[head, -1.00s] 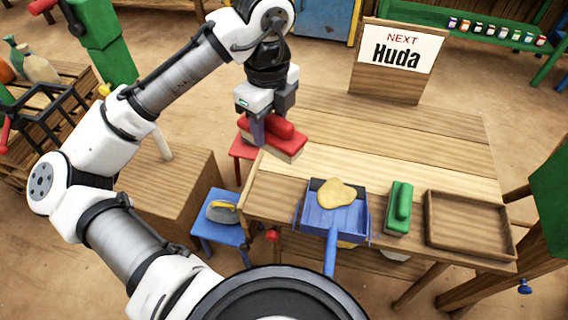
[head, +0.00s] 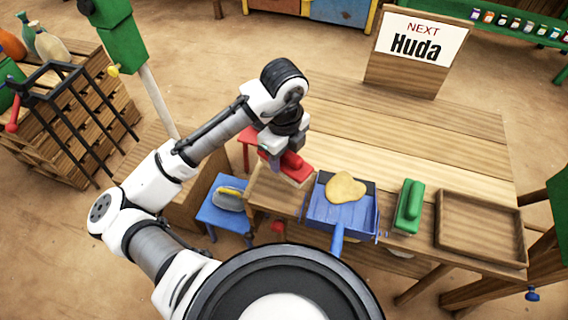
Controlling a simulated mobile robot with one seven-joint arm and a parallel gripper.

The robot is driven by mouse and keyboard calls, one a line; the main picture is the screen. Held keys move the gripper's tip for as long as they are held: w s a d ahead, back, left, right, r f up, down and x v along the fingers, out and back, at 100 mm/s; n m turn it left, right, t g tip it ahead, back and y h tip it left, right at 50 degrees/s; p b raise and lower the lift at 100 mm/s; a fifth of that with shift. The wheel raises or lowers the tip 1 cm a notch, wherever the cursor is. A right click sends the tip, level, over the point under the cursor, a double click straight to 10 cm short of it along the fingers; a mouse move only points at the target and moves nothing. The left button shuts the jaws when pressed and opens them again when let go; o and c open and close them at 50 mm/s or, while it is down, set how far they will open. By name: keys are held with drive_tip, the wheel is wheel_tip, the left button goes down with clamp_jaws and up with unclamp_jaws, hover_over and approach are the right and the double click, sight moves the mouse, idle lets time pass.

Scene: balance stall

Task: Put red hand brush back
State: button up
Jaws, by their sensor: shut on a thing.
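The red hand brush (head: 293,162) has a red handle on a pale block. My gripper (head: 278,157) is shut on it, pointing down at the left end of the wooden table (head: 400,140). Whether the brush touches the tabletop or hangs just above it I cannot tell. Its left part is partly hidden by the gripper. To its right a blue dustpan (head: 342,215) lies at the near edge with a yellowish heap (head: 346,187) on it. A green brush (head: 408,206) lies right of the dustpan.
A shallow wooden tray (head: 441,222) sits at the table's right end. A sign reading "NEXT Huda" (head: 414,40) stands at the back. A blue stool (head: 217,218) with a grey, yellow-handled item and a red stool (head: 247,137) stand left. The middle tabletop is clear.

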sight(284, 165)
drive_tip(key=shift+f, duration=2.05)
drive_tip(key=shift+f, duration=0.1)
drive_tip(key=shift+f, duration=0.15)
drive_tip(key=o, duration=0.9)
drive_tip(key=shift+o, duration=0.2)
wheel_tip(284, 165, up, 12)
drive_tip(key=shift+r, duration=0.25)
